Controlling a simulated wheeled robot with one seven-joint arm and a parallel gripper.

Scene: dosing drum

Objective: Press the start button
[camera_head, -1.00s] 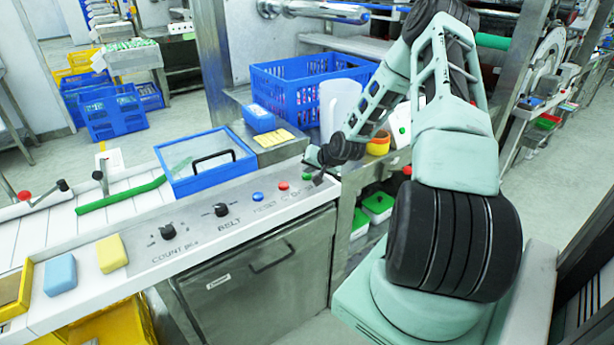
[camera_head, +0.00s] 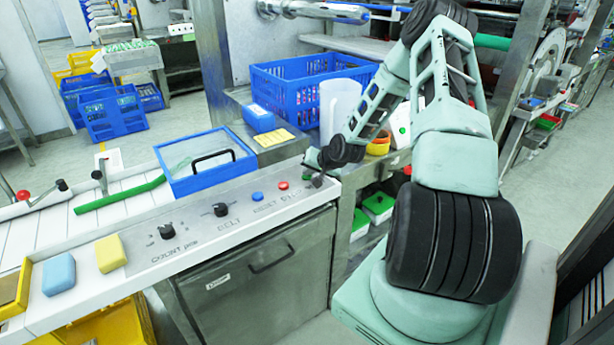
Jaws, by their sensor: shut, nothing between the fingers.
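The control panel (camera_head: 190,243) is a pale sloping strip with dark knobs and a row of small buttons. A blue button (camera_head: 257,197) sits above the RESET label. A red button (camera_head: 283,185) is to the right of it. The start button, at the right end of the row, is not clearly visible; my gripper covers that spot. My gripper (camera_head: 317,181) is shut and empty, pointing down at the panel's right end, just right of the red button. I cannot tell whether its tip touches the panel or a button.
A blue framed lid with a black handle (camera_head: 211,156) lies behind the panel. A blue crate (camera_head: 290,88) and a clear jug (camera_head: 338,112) stand close behind my gripper. Yellow (camera_head: 110,254) and blue (camera_head: 59,275) blocks lie at the panel's left.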

